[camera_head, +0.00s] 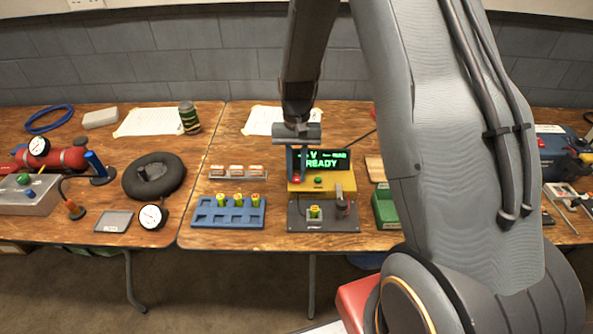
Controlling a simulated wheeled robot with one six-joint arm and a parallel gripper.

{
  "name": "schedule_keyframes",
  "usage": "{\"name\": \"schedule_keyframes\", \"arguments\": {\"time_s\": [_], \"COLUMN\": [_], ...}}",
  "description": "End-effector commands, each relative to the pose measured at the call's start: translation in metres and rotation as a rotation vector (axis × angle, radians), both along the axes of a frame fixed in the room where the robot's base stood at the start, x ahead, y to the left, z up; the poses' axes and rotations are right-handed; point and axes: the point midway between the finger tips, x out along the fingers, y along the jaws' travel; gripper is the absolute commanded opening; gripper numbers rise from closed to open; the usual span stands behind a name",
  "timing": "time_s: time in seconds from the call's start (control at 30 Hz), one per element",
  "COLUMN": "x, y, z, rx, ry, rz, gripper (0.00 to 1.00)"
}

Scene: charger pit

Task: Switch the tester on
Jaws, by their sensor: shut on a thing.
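The tester is a yellow box (335,184) on the right-hand table, with a lit display (328,161) on top showing green text that includes "READY". Its front face has a red knob (297,179) at left and a green button or lamp (318,180) beside it. My gripper (297,174) points down at the tester's left side, its fingers at the red knob and shut on it. The fingers and wrist hide part of the display's left edge. A dark plate (324,224) in front bears a yellow-green cell (314,211) in a holder and a dark upright part (342,204).
A blue rack (251,220) with several slots holds yellow-green cells. A clear tray (238,171) of small pale-orange pieces lies behind it. My arm covers much of the right side.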

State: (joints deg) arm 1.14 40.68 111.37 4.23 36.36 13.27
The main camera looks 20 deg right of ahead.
Motion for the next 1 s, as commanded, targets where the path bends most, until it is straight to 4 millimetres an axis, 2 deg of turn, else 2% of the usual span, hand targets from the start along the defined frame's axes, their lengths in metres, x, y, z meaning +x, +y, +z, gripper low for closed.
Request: {"name": "schedule_keyframes", "arguments": {"time_s": [0.23,0.27,0.37,0.73,1.0], "x": [0.001,0.001,0.001,0.002,0.009], "y": [0.0,0.0,0.0,0.0,-0.002], "z": [0.001,0.001,0.001,0.005,0.043], "rx": [0.0,0.0,-0.001,0.0,-0.001], "ry": [-0.002,-0.002,-0.002,-0.003,-0.006], "rz": [0.0,0.0,0.0,0.0,0.001], "gripper": [0.0,0.22,0.38,0.38,0.38]}}
